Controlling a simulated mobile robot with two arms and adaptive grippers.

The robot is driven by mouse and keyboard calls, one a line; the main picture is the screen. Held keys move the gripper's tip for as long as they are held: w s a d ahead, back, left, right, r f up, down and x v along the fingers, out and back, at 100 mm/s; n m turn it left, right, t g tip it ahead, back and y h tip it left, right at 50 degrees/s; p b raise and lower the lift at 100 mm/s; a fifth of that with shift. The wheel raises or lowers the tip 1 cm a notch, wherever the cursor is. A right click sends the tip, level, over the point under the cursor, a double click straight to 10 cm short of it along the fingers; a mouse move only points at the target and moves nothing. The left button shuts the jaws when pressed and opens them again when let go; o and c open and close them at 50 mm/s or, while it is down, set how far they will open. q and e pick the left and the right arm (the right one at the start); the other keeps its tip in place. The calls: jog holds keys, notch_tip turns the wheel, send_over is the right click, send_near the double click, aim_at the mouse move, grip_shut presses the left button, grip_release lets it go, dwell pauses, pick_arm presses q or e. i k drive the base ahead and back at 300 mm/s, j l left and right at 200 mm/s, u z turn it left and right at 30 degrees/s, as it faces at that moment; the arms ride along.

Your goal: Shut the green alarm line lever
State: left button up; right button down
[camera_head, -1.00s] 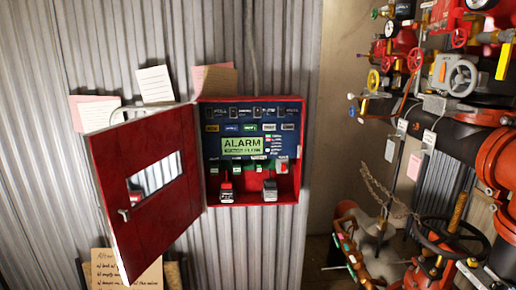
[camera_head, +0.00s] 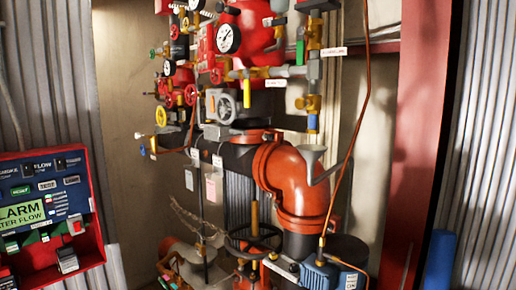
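A small green lever handle (camera_head: 300,52) shows at the top of the pipework, right of the upper red valve body. It stands roughly upright beside a brass and grey fitting (camera_head: 314,65). A white tag (camera_head: 333,51) with print too small to read is just right of it. Neither of my grippers is in view, and nothing touches the lever.
A large orange-red pipe elbow (camera_head: 292,180) fills the middle, with a dark handwheel (camera_head: 253,238) below. Gauges (camera_head: 228,39) and several small valves crowd the upper left. A red alarm box (camera_head: 50,215) is at left; a red post (camera_head: 415,130) stands right.

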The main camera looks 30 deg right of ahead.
aim_at(301, 51)
jog(key=z, duration=0.95)
